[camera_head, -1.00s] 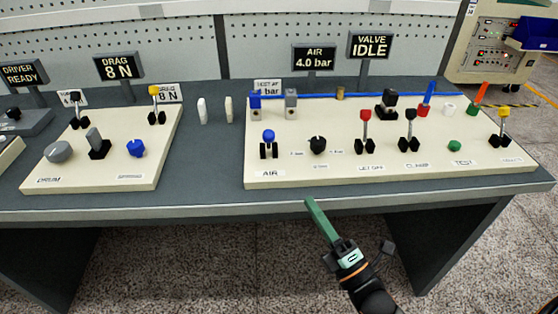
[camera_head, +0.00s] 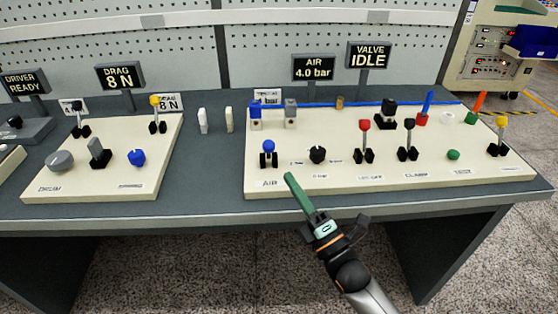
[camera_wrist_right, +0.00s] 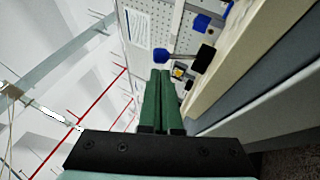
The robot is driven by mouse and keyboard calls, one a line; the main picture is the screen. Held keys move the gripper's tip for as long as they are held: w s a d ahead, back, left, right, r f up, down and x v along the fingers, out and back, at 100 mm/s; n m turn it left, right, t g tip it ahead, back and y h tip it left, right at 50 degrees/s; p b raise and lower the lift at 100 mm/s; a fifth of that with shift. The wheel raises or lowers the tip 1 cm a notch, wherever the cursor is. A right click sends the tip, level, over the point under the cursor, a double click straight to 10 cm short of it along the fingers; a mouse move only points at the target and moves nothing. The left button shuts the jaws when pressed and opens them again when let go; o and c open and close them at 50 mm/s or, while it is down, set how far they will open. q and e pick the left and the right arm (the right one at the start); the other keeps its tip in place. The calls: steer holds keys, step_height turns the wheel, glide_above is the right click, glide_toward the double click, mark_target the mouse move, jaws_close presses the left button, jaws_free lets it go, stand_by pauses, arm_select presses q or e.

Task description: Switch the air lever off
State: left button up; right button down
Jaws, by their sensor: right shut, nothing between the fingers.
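The air lever (camera_head: 268,150) has a blue knob on a black bracket, above the AIR label (camera_head: 270,184) at the front left of the right-hand cream panel. Its knob looks raised. My right gripper (camera_head: 288,176) is shut and empty, its green fingers together, at the panel's front edge just below and right of the lever, apart from it. In the right wrist view the shut fingers (camera_wrist_right: 157,75) point towards a blue knob (camera_wrist_right: 161,55), which appears just beyond the tips. The AIR display (camera_head: 313,67) reads 4.0 bar. My left gripper is not in view.
Right of the lever stand a black dial (camera_head: 317,154), a red-knobbed lever (camera_head: 364,127) and a black-knobbed lever (camera_head: 409,126). Blue and grey blocks (camera_head: 291,115) sit behind it. A second cream panel (camera_head: 60,187) is at left. The bench front edge (camera_head: 190,215) is clear.

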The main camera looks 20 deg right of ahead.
mark_target(272, 150)
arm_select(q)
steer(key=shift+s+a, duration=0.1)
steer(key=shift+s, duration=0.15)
arm_select(e)
steer(key=x, duration=0.6)
arm_select(q)
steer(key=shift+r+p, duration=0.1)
steer(key=shift+p, duration=0.2)
